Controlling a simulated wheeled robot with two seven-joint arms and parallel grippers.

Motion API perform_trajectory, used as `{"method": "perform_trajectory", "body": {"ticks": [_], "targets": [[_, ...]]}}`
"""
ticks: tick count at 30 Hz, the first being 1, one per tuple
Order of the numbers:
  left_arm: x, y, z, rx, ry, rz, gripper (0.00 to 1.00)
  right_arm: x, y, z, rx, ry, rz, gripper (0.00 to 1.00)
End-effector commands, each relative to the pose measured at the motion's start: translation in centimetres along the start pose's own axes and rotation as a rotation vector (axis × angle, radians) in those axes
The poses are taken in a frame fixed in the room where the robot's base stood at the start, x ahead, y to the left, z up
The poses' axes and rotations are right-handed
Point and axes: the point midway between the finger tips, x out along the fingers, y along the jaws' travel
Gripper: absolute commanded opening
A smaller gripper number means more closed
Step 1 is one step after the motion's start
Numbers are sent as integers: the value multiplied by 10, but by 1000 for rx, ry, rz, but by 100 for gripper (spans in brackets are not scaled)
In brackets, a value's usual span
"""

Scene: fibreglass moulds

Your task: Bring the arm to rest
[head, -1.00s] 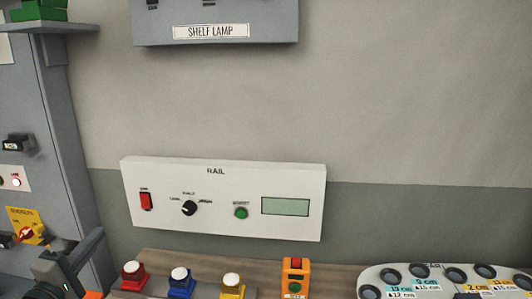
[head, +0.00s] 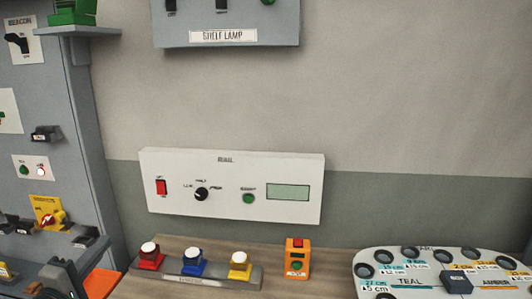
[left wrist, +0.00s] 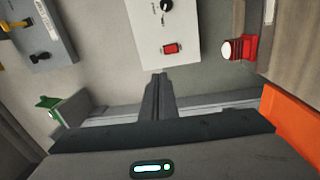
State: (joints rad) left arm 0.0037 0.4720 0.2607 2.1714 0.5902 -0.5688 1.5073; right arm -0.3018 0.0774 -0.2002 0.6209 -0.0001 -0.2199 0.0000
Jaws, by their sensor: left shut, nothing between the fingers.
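My left gripper (head: 64,272) is at the bottom left corner of the head view, beside the grey cabinet and left of the push buttons. In the left wrist view its two dark fingers (left wrist: 158,90) lie together, shut with nothing between them. They point toward the lower edge of the white rail panel (left wrist: 165,30), and the picture does not settle how far off it is. The panel (head: 232,187) is on the wall in the head view, with a red switch, a knob, a green button and a display. My right gripper is not in view.
Red (head: 150,257), blue (head: 193,263) and yellow (head: 239,266) push buttons stand on a wooden bench. An orange box (head: 296,259) and a pale plate with round holes (head: 430,262) are to the right. The grey cabinet (head: 75,130) with switches stands left. A shelf lamp panel (head: 227,22) hangs above.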

Motion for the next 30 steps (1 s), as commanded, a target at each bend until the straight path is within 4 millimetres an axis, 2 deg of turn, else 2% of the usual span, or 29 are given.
{"method": "perform_trajectory", "body": {"ticks": [8,14,17,20,23,27,30], "targets": [[-11,-38,22,110,-21,-100,0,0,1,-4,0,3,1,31],[-31,-86,49,259,-63,-227,0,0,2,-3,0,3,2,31],[-47,-116,67,356,-100,-309,0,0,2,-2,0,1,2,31],[-74,-155,92,489,-164,-418,0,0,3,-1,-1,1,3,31],[-110,-196,119,642,-257,-538,0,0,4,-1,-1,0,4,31],[-170,-244,155,855,-424,-693,0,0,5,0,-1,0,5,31],[-214,-268,178,987,-556,-781,0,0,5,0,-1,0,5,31]]}}
